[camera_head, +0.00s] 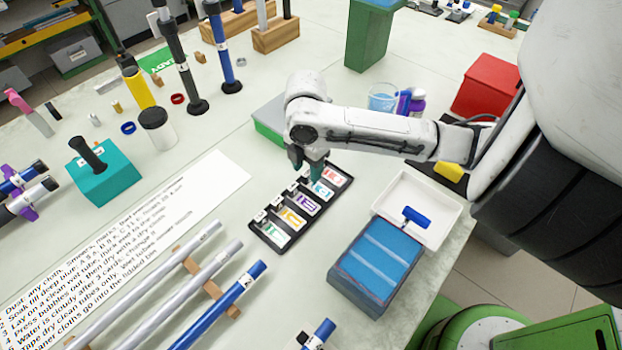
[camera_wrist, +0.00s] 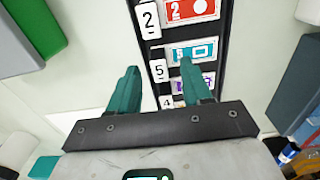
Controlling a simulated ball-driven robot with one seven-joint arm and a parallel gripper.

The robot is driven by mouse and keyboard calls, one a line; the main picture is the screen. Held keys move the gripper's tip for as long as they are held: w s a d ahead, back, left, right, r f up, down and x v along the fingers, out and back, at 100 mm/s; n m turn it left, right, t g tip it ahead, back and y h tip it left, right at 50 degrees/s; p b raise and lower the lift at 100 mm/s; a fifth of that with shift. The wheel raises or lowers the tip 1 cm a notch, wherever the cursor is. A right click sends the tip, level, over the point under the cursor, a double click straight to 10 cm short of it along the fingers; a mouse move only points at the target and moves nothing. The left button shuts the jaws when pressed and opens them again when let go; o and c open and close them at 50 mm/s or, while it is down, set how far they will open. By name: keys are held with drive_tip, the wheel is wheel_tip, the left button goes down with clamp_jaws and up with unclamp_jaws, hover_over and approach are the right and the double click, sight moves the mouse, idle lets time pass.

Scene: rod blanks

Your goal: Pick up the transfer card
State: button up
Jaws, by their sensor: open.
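A black card rack (camera_head: 300,208) lies on the pale table and holds several cards in a row. I cannot read which one is the transfer card. In the wrist view a red card (camera_wrist: 190,10) is labelled 2 and has a white dot. A teal card (camera_wrist: 203,52) beside it is labelled 5 and has a rectangle. A purple card (camera_wrist: 207,84) is partly hidden by my finger. My gripper (camera_wrist: 157,70) is open and empty, with teal fingers; the right one overlaps the teal card in view. In the head view my gripper (camera_head: 308,168) is over the rack's far half.
A white tray (camera_head: 450,205) with a blue item and a stack of blue cloths (camera_head: 377,262) stand right of the rack. A green and grey block (camera_head: 268,118) is behind it. Tubes (camera_head: 225,300) and a printed sheet (camera_head: 120,235) lie to the left.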

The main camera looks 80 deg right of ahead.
drive_tip(key=shift+f, duration=0.35)
drive_tip(key=shift+c, duration=0.3)
clamp_jaws()
